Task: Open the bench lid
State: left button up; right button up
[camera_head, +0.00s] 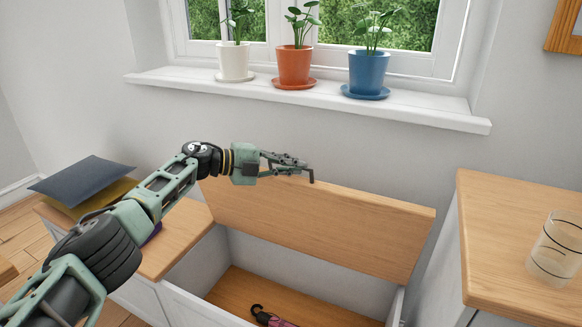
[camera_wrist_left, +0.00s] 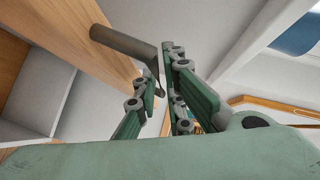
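The bench lid (camera_head: 330,228) is a wooden panel. It stands raised and steeply tilted at the back of the bench (camera_head: 190,262), near the wall, and the compartment below is uncovered. A dark handle (camera_head: 311,177) sits at the lid's top edge; it also shows in the left wrist view (camera_wrist_left: 120,42). My left gripper (camera_head: 300,162) is at this top edge, with its fingers at the handle. In the left wrist view, the handle's end meets the gap between the fingertips (camera_wrist_left: 163,80). Whether the fingers press on it is unclear. My right gripper is out of view.
A dark strap-like item with a pink part (camera_head: 272,318) lies in the compartment. Cushions (camera_head: 85,180) lie on the bench's left end. Several potted plants (camera_head: 294,65) stand on the windowsill (camera_head: 420,110) above. A cabinet (camera_head: 490,225) with a glass (camera_head: 556,250) is at the right.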

pick_arm(q)
jog(key=o, duration=0.4)
jog(key=shift+o, duration=0.2)
jog(key=v, duration=1.2)
